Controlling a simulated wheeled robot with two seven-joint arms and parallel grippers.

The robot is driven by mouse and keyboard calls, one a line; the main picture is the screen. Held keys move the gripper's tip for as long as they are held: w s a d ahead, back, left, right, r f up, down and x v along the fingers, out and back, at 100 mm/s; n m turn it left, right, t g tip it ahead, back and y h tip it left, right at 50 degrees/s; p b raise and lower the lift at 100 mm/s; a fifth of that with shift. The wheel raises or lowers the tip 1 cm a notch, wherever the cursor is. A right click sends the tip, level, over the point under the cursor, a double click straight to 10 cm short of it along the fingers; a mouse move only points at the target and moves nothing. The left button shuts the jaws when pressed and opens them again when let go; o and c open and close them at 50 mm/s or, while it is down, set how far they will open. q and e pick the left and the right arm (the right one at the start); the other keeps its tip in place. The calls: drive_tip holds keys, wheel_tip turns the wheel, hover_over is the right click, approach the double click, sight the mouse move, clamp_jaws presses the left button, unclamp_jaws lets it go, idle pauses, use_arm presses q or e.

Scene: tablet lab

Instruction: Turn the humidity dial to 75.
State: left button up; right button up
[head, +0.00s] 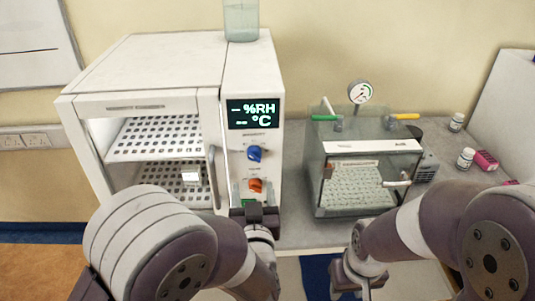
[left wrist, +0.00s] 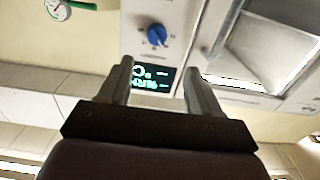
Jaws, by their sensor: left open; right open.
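The humidity dial (head: 255,153) is a blue knob on the white cabinet's front panel, under a dark display (head: 252,113) reading "-- %RH" and "-- °C". An orange dial (head: 256,185) sits below it. In the left wrist view, which looks upside down, the blue dial (left wrist: 157,35) has marks around it and lies beyond the fingertips. My left gripper (head: 258,207) is in front of the panel, just below the orange dial in the head view. Its fingers (left wrist: 158,68) are apart and empty. My right gripper (head: 350,280) is low at right, away from the panel, its fingertips hard to make out.
The cabinet's glass door with a handle (head: 212,175) is left of the panel; perforated shelves show inside. A clear box with a gauge (head: 360,92) stands to the right. Small bottles (head: 465,158) and a pink box (head: 485,160) are at far right. A glass beaker (head: 241,20) sits on top.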

sight(254, 158)
use_arm(q)
drive_tip(key=w+p, duration=0.1)
drive_tip(key=w, duration=0.1)
drive_tip(key=w+p, duration=0.1)
drive_tip(key=w, duration=0.2)
drive_tip(key=w+d+p, duration=0.1)
drive_tip(key=w, duration=0.2)
drive_tip(key=shift+r, duration=0.25)
drive_tip(key=w+p, duration=0.1)
drive_tip(key=w, duration=0.2)
drive_tip(key=shift+f, duration=0.2)
drive_tip(key=shift+w+a, duration=0.25)
drive_tip(key=shift+a, duration=0.25)
drive_tip(key=shift+w+d, duration=0.1)
drive_tip(key=shift+d, duration=0.35)
drive_tip(key=shift+c, duration=0.3)
drive_tip(key=c, duration=0.5)
drive_tip(key=shift+a, duration=0.15)
drive_tip(key=c, duration=0.5)
use_arm(e)
drive_tip(key=r, duration=0.4)
drive_tip(key=shift+d+r, duration=0.25)
drive_tip(key=shift+r, duration=0.05)
